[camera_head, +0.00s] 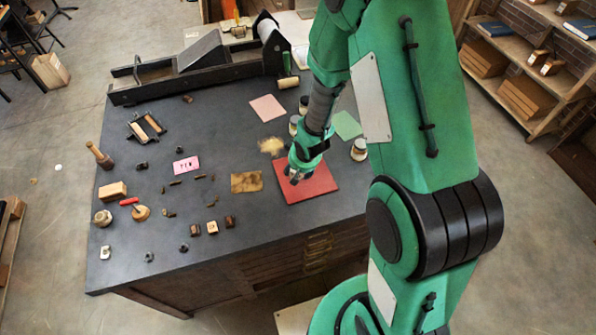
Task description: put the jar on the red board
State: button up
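The red board (322,188) lies flat near the front edge of the dark table, to the right of the middle. My gripper (293,178) is over the board's left part, pointing down, and hides some of it. The fingers are small and dark in this view, so I cannot tell whether they are open, shut or holding something. Another jar (294,125) stands behind my gripper, and a further jar (304,104) stands farther back, partly hidden by my arm.
A tan board (246,182) lies left of the red board. Pink (267,108) and green (346,125) sheets lie behind. A large black hand press (200,65) fills the table's back. Small blocks and tools, including a mallet (101,156), are scattered at left.

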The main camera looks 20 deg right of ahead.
jog(key=shift+f, duration=0.3)
jog(key=shift+f, duration=0.15)
jog(key=o, duration=1.4)
jog(key=shift+r, duration=0.2)
jog(key=shift+r, duration=0.25)
jog(key=p+v, duration=0.5)
jog(key=v, duration=0.6)
jog(key=shift+s+r, duration=0.15)
jog(key=shift+s, duration=0.1)
